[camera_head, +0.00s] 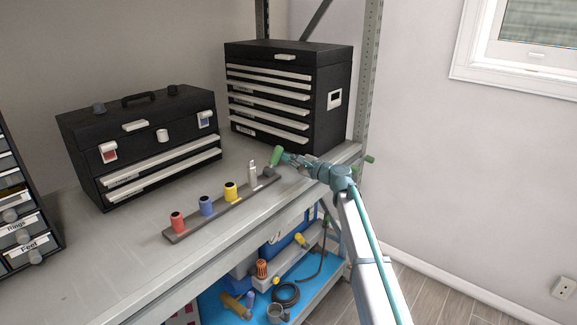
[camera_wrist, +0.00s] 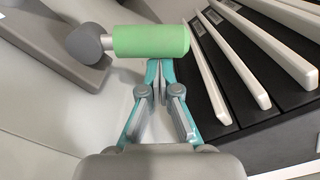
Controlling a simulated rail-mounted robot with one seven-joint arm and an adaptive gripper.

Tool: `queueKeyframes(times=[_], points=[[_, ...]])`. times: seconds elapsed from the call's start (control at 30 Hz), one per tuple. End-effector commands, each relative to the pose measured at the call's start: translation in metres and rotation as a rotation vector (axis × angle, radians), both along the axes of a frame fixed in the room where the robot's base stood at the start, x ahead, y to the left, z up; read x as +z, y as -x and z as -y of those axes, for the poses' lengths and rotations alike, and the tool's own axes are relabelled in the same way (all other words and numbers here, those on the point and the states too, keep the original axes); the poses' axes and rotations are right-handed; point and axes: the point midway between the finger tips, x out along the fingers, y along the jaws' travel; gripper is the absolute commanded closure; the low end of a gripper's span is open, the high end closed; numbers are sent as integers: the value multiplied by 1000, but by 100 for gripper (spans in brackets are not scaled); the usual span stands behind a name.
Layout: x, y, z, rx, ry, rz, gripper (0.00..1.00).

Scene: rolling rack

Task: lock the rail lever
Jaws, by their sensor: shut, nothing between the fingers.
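The grey socket rail (camera_head: 190,229) lies on the shelf with red, blue, yellow and silver pieces standing on it. The rail lever has a green handle (camera_head: 276,155) at the rail's right end. In the wrist view the green handle (camera_wrist: 150,40) lies crosswise, joined by a short metal stem to a grey round pivot (camera_wrist: 84,43) on the rail's end (camera_wrist: 60,50). My gripper (camera_wrist: 158,64) is shut and empty, with its fingertips right beside the handle's lower edge. I cannot tell whether they touch it. In the head view my gripper (camera_head: 287,158) is just right of the handle.
A tall black drawer chest (camera_head: 325,100) stands close behind my gripper; its white drawer handles (camera_wrist: 262,50) fill the right of the wrist view. A lower black toolbox (camera_head: 140,145) stands to the left. The shelf's front left (camera_head: 90,270) is clear.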

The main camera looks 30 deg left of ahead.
Motion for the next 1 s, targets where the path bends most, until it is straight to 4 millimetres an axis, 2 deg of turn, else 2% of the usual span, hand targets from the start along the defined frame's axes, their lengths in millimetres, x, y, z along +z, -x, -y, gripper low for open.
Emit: queueKeyframes(times=[0.07,0.7,1.0], points=[[-3,3,-1,1,11,56,100],[28,33,-8,2,134,576,100],[33,40,-10,1,136,580,100]])
